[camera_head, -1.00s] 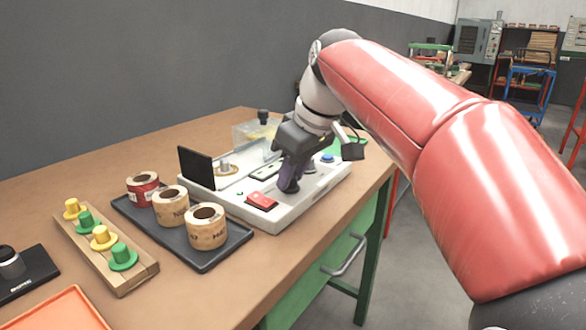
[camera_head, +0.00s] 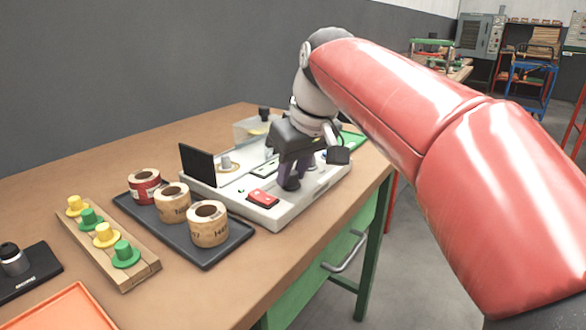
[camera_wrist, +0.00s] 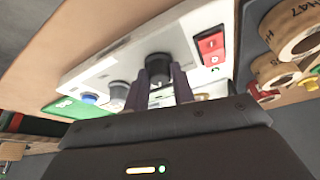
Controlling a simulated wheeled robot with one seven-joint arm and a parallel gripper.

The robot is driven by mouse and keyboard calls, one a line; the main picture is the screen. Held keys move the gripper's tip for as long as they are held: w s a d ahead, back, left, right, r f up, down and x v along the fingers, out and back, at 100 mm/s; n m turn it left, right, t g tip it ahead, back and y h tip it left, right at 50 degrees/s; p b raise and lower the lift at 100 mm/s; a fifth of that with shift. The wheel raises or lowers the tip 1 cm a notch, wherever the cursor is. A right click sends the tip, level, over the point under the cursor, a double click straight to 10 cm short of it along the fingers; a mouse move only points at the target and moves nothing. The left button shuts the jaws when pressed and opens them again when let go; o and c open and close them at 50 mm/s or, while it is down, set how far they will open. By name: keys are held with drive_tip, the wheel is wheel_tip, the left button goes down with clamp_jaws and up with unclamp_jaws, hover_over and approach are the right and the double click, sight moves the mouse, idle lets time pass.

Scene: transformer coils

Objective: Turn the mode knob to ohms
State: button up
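The black knob (camera_head: 291,184) stands on the white instrument panel (camera_head: 228,199), and it also shows in the wrist view (camera_wrist: 158,62). My gripper (camera_head: 291,174) is pointed down at it, its purple fingers one on each side of the knob. In the wrist view, the fingertips (camera_wrist: 159,77) flank the knob closely; whether they press on it I cannot tell. The knob's pointer and any mode labels are not readable.
A red switch (camera_head: 263,198) lies close in front of the knob. A blue button (camera_wrist: 88,97) and a grey knob (camera_wrist: 118,90) are on the panel's other side. A black upright plate (camera_head: 197,165) rises at its left. A dark tray (camera_head: 205,262) with coils stands in front.

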drive_tip(key=o, duration=0.4)
drive_tip(key=p+v, duration=0.1)
drive_tip(key=v, duration=0.6)
drive_tip(key=shift+s+d+r, duration=0.15)
drive_tip(key=shift+r, duration=0.2)
drive_tip(key=s+d+f+m+h, duration=0.1)
drive_tip(key=s+d+f+m, duration=0.1)
drive_tip(key=s+d+f, duration=0.2)
drive_tip(key=s+d+f+m+t, duration=0.1)
drive_tip(key=s+d+f+m, duration=0.1)
drive_tip(key=s+f, duration=0.5)
drive_tip(key=s+d+f+m+t+h, duration=0.1)
drive_tip(key=s+d+f+m, duration=0.2)
drive_tip(key=f, duration=0.9)
drive_tip(key=shift+s+d+f+h, duration=0.1)
drive_tip(key=shift+s+d+h, duration=0.05)
drive_tip(key=shift+s+d, duration=0.6)
drive_tip(key=shift+s+d+f+h, duration=0.15)
drive_tip(key=shift+s+d, duration=0.45)
drive_tip(key=shift+s, duration=0.35)
